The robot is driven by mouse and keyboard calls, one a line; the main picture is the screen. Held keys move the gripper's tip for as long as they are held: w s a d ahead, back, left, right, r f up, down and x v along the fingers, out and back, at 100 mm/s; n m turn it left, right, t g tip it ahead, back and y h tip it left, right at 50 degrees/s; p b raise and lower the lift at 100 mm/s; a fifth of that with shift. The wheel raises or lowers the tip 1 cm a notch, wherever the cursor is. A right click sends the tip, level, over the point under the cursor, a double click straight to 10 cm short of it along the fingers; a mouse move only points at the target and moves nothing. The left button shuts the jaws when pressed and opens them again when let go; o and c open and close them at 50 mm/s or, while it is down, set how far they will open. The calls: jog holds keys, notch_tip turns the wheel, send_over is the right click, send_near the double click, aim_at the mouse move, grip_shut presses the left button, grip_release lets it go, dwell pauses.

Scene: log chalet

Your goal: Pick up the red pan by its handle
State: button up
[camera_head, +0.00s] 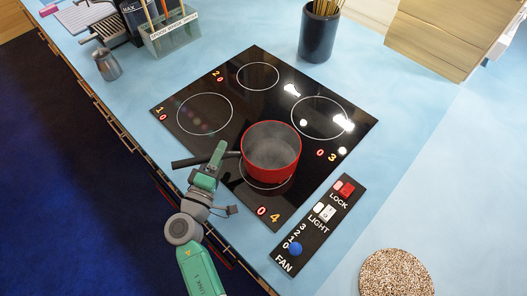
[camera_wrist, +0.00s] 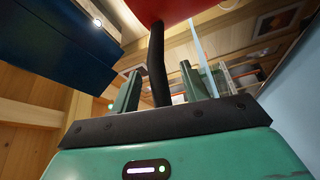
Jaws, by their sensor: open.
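The red pan (camera_head: 270,170) sits upright on the front burner marked 4 of the black glass hob. Its black handle (camera_head: 186,163) points left, past the hob's edge. My gripper (camera_head: 214,158) is at the handle, left of the pan body, and one green finger hides part of the handle. In the wrist view the handle (camera_wrist: 157,62) runs from the red pan underside (camera_wrist: 165,9) down between the two spread fingers of my gripper (camera_wrist: 159,85). The gripper is open, with gaps visible beside the handle.
The hob (camera_head: 240,80) has several other burners, all empty. A control panel (camera_head: 318,226) with knobs lies right of my arm. A speckled round mat (camera_head: 396,273) lies front right.

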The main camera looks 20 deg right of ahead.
grip_shut()
jog(key=shift+r, duration=0.1)
jog(key=shift+r, duration=0.1)
